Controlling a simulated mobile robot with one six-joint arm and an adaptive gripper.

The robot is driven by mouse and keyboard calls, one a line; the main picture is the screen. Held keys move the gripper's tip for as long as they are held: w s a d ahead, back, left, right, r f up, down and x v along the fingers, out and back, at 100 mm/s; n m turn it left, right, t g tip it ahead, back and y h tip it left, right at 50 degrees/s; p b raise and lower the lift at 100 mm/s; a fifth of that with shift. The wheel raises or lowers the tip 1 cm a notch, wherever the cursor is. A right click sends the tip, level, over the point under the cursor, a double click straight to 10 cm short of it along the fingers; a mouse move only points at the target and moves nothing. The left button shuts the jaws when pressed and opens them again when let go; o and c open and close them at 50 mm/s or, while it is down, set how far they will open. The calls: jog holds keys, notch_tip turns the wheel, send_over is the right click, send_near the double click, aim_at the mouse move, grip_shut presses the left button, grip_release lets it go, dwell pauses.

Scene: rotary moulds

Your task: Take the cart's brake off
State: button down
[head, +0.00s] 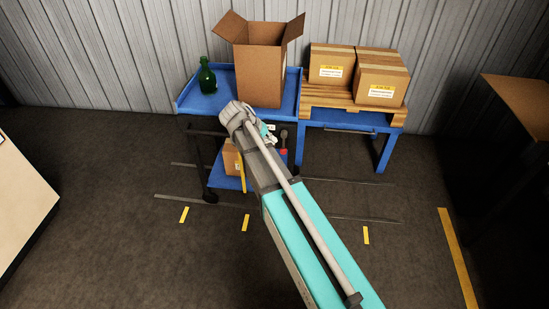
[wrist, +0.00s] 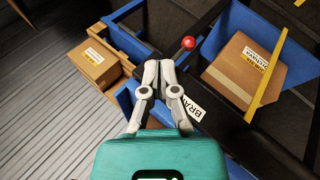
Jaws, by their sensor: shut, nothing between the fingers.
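The blue cart (head: 203,101) stands against the wall, with an upper tray and a lower shelf. In the wrist view, a brake lever with a red ball knob (wrist: 188,43) sticks up at the cart's dark frame. A white label reading "BRA…" (wrist: 194,108) is partly hidden by my gripper. My gripper (wrist: 160,64) is shut and empty, its tips just left of and below the red knob in the picture, with no clear contact. In the head view, a small red part (head: 283,151) shows beside my arm, which hides most of the gripper.
A green bottle (head: 207,77) and an open carton (head: 257,70) stand on the cart's tray. A carton (head: 231,157) sits on the lower shelf behind a yellow bar (head: 240,170). A blue table (head: 384,148) with a pallet (head: 340,98) and closed cartons adjoins at right. The front floor is clear.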

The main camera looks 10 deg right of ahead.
jog(key=w+a+f+t+h+b, duration=0.2)
jog(key=w+a+f+h+b, duration=0.1)
jog(key=w+a+f+b, duration=0.4)
jog(key=w+b, duration=0.2)
jog(key=b, duration=0.2)
jog(key=shift+w+a+f+t+h, duration=0.15)
jog(key=shift+a+f+t+h, duration=0.15)
jog(key=shift+a+h, duration=0.1)
jog(key=shift+d+b, duration=0.1)
jog(key=shift+b, duration=0.2)
jog(key=s+f+b+x, duration=0.1)
jog(key=b+x, duration=0.5)
jog(key=x, duration=0.6)
jog(key=shift+s+d+f+b, duration=0.2)
jog(key=shift+s+d+b, duration=0.25)
jog(key=shift+s, duration=0.3)
jog(key=shift+d, duration=0.15)
